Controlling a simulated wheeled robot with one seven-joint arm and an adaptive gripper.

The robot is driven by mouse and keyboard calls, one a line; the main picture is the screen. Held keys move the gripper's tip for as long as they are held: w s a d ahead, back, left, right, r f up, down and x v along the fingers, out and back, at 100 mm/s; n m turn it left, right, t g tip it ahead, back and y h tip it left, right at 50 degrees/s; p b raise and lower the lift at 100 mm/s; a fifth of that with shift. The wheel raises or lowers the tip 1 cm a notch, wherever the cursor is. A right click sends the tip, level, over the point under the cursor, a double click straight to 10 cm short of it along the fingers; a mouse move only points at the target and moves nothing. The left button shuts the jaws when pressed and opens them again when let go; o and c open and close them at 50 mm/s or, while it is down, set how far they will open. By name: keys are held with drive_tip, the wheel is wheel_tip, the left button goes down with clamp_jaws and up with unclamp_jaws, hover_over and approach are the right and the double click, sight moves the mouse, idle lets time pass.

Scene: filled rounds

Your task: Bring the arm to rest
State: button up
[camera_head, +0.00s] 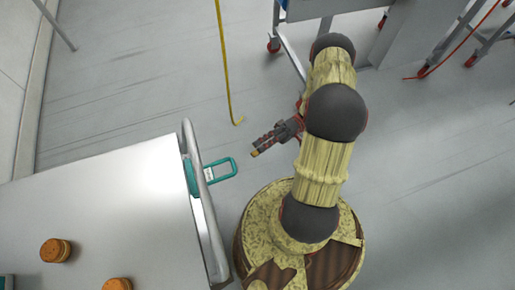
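My arm rises from its round base at the right of the head view and bends over above the floor. My gripper (258,150) sticks out to the left from the arm, above the grey floor. It is apart from the table and nothing shows in it. It is small and seen from the side, so I cannot tell whether its fingers are open or shut.
A pale metal table (110,205) with a raised rail fills the lower left. Two brown filled rounds (56,250) (117,284) sit on it. A wheeled metal cart (415,35) stands at top right.

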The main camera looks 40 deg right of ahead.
idle(0.4)
drive_tip(key=s+a+f+m+g+h, duration=0.2)
drive_tip(key=s+f+m+h, duration=0.25)
drive_tip(key=m, duration=0.25)
drive_tip(key=w+d+r+h, duration=0.2)
drive_tip(key=r+h, duration=0.5)
drive_tip(key=r, duration=0.1)
drive_tip(key=w+d+r+h, duration=0.2)
drive_tip(key=r+h, duration=0.5)
drive_tip(key=r, duration=0.1)
drive_tip(key=a+r+n+t+h+p, duration=0.1)
drive_tip(key=a+r+t, duration=0.3)
drive_tip(key=r, duration=0.6)
drive_tip(key=a+r+n+t+h, duration=0.2)
drive_tip(key=a+r+t, duration=0.3)
drive_tip(key=r, duration=0.6)
drive_tip(key=shift+a+n+p, duration=0.35)
drive_tip(key=shift+a+n, duration=0.35)
drive_tip(key=shift+n, duration=0.2)
